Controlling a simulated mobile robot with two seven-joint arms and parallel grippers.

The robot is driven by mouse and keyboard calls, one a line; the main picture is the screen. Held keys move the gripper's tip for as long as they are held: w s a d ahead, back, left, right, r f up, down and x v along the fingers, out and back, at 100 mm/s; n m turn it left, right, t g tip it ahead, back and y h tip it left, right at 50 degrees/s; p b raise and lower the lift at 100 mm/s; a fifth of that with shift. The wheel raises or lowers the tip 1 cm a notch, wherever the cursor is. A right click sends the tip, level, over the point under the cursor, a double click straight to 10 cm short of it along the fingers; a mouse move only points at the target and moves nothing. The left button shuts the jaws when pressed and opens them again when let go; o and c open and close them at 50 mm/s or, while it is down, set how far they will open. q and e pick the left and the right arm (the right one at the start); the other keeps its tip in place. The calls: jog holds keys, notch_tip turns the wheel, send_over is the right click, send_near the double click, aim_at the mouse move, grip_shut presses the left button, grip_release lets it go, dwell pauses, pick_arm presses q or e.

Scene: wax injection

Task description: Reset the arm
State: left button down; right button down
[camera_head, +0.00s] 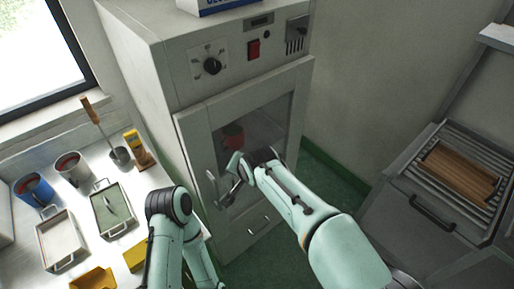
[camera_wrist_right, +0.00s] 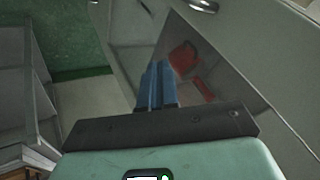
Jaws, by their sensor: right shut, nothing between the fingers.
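My right gripper (camera_wrist_right: 155,86) shows its two blue fingers together, with nothing between them, in the right wrist view. In the head view my right arm reaches up to the front of the grey cabinet (camera_head: 150,60), and its wrist covers part of the glass door (camera_head: 265,120). I cannot tell whether the fingers touch the door. A red container (camera_head: 233,136) stands behind the glass; it also shows in the wrist view (camera_wrist_right: 184,57). My left arm is bent at the bottom of the head view, beside the cabinet, and its gripper is out of view.
A white table at left holds a blue cup (camera_head: 35,190), a grey cup (camera_head: 72,168), two trays (camera_head: 62,240) (camera_head: 113,208), yellow pieces (camera_head: 92,279) and tools. A rack with a brown wooden block (camera_head: 455,172) stands at right. Green floor (camera_head: 335,180) lies between cabinet and rack.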

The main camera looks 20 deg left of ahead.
jog(key=shift+w, duration=0.1)
jog(key=d+f+g+h, duration=0.1)
jog(key=d+f, duration=0.6)
jog(key=f, duration=0.5)
jog(key=d+f+g+h, duration=0.1)
jog(key=d+f, duration=0.6)
jog(key=f, duration=0.4)
jog(key=s+d+f+m+g, duration=0.1)
jog(key=s+d+f+g, duration=0.1)
jog(key=s+d+f, duration=1)
jog(key=s+d+f+m+g, duration=0.1)
jog(key=s+d+f, duration=0.1)
jog(key=s, duration=0.6)
jog(key=s+d+f+m+g, duration=0.1)
jog(key=s+d+f, duration=0.2)
jog(key=s, duration=0.6)
jog(key=shift+d+f+y+p, duration=0.3)
jog(key=shift+f+y, duration=0.1)
jog(key=shift+f, duration=0.25)
